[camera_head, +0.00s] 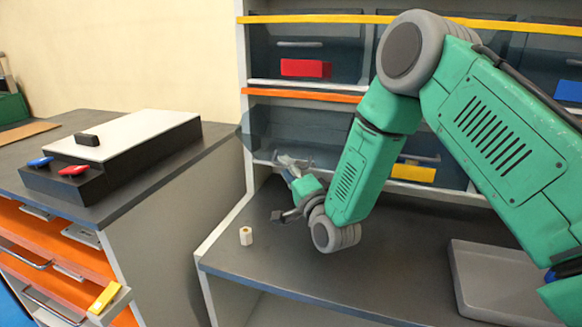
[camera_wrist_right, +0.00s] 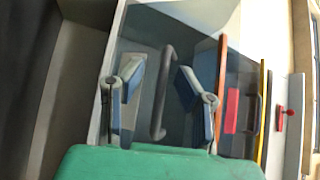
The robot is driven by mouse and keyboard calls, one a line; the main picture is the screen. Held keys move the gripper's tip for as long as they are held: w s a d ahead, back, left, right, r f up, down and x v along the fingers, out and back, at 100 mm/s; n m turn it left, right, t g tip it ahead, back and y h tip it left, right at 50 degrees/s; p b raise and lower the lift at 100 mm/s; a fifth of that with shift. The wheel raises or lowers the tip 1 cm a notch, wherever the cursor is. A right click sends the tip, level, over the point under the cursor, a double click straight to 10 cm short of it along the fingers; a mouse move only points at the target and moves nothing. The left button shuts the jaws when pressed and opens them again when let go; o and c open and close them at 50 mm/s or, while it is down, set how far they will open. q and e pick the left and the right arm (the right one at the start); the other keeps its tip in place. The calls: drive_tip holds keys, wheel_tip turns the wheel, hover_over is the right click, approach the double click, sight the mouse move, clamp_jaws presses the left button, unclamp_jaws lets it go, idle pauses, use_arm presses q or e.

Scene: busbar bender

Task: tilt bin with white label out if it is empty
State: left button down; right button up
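The lower left bin (camera_head: 318,128) is translucent blue-grey and sits under the orange rail of the shelf unit. Its left corner overlaps the shelf post, so it seems tipped partly outward. Its front shows in the right wrist view with a dark upright handle (camera_wrist_right: 162,92). A pale grey patch (camera_wrist_right: 133,66), perhaps its label, is partly behind a finger. I see no contents clearly. My right gripper (camera_head: 290,170) is at this bin's front. In the wrist view its fingers (camera_wrist_right: 160,100) are apart, one on each side of the handle, not closed on it. My left gripper is out of view.
Other bins carry a red label (camera_head: 305,68), a yellow label (camera_head: 413,172) and a blue label (camera_head: 568,91). A small white hexagonal piece (camera_head: 246,236) stands on the dark shelf top (camera_head: 330,280). A grey tray (camera_head: 500,285) lies right. A bench with a device (camera_head: 115,145) stands left.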

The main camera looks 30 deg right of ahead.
drive_tip(key=v, duration=1.2)
drive_tip(key=shift+a, duration=0.15)
